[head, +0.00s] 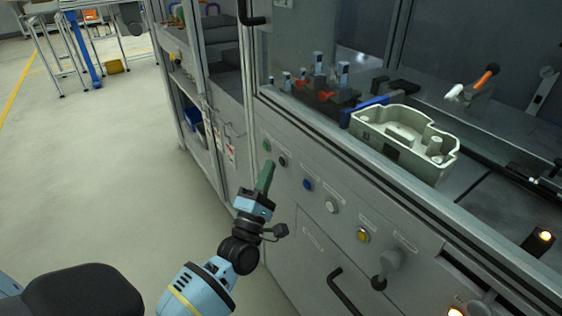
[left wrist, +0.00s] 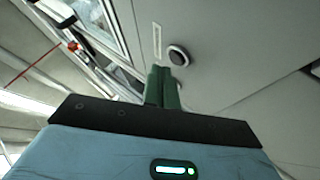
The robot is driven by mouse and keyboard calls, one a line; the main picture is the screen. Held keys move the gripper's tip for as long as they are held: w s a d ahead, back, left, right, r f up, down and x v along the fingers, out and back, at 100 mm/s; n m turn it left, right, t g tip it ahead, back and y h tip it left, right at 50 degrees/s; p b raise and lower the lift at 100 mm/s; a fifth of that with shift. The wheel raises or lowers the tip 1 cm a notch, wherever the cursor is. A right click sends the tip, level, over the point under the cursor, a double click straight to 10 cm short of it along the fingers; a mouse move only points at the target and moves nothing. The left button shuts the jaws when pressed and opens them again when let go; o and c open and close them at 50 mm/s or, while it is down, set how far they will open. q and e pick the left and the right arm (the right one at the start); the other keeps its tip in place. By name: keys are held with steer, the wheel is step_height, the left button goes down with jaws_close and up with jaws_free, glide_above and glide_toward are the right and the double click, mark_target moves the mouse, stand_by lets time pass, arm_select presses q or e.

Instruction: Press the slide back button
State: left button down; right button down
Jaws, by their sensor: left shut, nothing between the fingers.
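A row of buttons runs along the grey panel of the machine: green (head: 267,145), black (head: 283,161), blue (head: 308,184), white (head: 331,206) and yellow (head: 363,235). Their labels are too small to read, so I cannot tell which is slide back. My left gripper (head: 268,165) is shut and empty, its green fingers pointing at the panel just left of the black button. In the left wrist view, a dark button (left wrist: 178,55) with a metal ring sits just beyond the fingertips (left wrist: 162,72), slightly right. I cannot tell whether they touch. My right gripper is not in view.
A rotary knob (head: 390,260) and a black handle (head: 342,291) stick out of the panel to the right. A pale cast housing (head: 395,145) sits on the machine bed above. Shelving (head: 190,110) stands at left; the floor (head: 110,190) before it is clear.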

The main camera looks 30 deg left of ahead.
arm_select(q)
steer(key=shift+w, duration=0.1)
steer(key=shift+w+d, duration=0.15)
steer(key=shift+w, duration=0.2)
stand_by(0.5)
